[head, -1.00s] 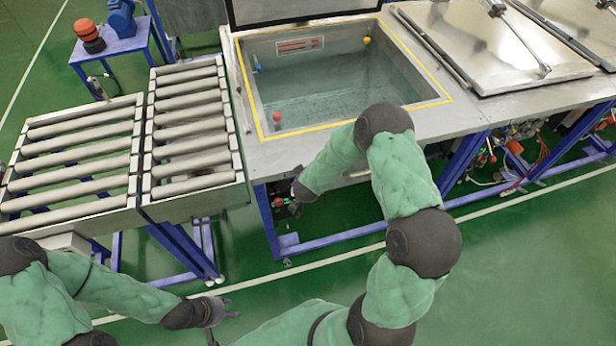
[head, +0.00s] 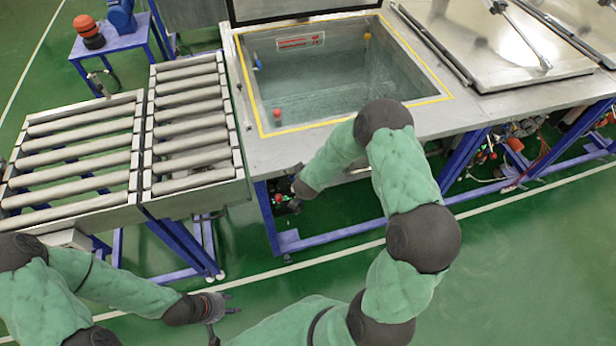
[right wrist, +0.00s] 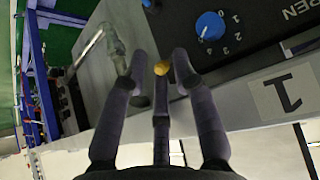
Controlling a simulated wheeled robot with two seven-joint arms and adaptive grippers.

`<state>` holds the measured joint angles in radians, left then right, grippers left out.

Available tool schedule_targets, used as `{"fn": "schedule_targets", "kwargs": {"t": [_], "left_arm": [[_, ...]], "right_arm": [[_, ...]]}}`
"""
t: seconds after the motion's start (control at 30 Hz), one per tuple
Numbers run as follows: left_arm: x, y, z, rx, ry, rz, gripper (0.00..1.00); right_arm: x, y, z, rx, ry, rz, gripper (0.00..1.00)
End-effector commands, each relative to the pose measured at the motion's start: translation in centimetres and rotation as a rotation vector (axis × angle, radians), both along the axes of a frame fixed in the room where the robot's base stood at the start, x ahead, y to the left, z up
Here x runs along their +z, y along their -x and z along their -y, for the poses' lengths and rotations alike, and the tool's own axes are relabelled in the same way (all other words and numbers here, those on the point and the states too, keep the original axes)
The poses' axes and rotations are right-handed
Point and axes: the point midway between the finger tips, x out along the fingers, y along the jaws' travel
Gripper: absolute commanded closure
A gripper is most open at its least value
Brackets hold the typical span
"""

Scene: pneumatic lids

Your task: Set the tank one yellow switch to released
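The yellow switch (right wrist: 161,68) shows in the right wrist view as a small yellow knob beside the black control panel (right wrist: 255,30). My right gripper (right wrist: 160,62) is open, its dark fingertips apart on either side of the switch; I cannot tell whether they touch it. A plate with the number 1 (right wrist: 285,92) is right of it. In the head view the right hand (head: 296,188) is at the tank's front underside, where the switch is hidden. Tank one (head: 330,80) stands open with water in it. My left gripper (head: 222,306) is open and empty over the floor.
A blue numbered knob (right wrist: 210,25) sits on the panel close to the right fingers. A metal lever-like part (right wrist: 118,50) is at their left. Roller conveyors (head: 185,130) stand left of the tank, and a closed lidded tank (head: 490,45) stands right.

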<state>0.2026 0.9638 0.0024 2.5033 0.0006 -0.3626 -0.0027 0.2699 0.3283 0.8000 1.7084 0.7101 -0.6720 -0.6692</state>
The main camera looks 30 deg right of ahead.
Motion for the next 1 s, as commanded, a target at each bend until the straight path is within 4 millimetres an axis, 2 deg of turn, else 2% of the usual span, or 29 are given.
{"fn": "schedule_targets", "kwargs": {"t": [0.03, 0.23, 0.6, 0.8, 1.0], "left_arm": [[0.0, 0.0, 0.0, 0.000, 0.000, 0.000, 0.60], [0.0, 0.0, 0.0, 0.000, 0.000, 0.000, 0.60], [0.0, 0.0, 0.0, 0.000, 0.000, 0.000, 0.60], [0.0, 0.0, 0.0, 0.000, 0.000, 0.000, 0.60], [0.0, 0.0, 0.0, 0.000, 0.000, 0.000, 0.60]], "right_arm": [[0.6, -0.5, 0.3, -0.003, 0.007, 0.014, 0.64], [1.7, 0.0, -0.1, -0.001, 0.008, 0.017, 0.64], [5.2, 3.1, -2.0, 0.002, 0.004, 0.009, 0.64], [6.1, 4.2, -2.6, 0.002, 0.002, 0.004, 0.64], [6.2, 4.4, -2.7, 0.000, 0.000, 0.001, 0.64]]}}
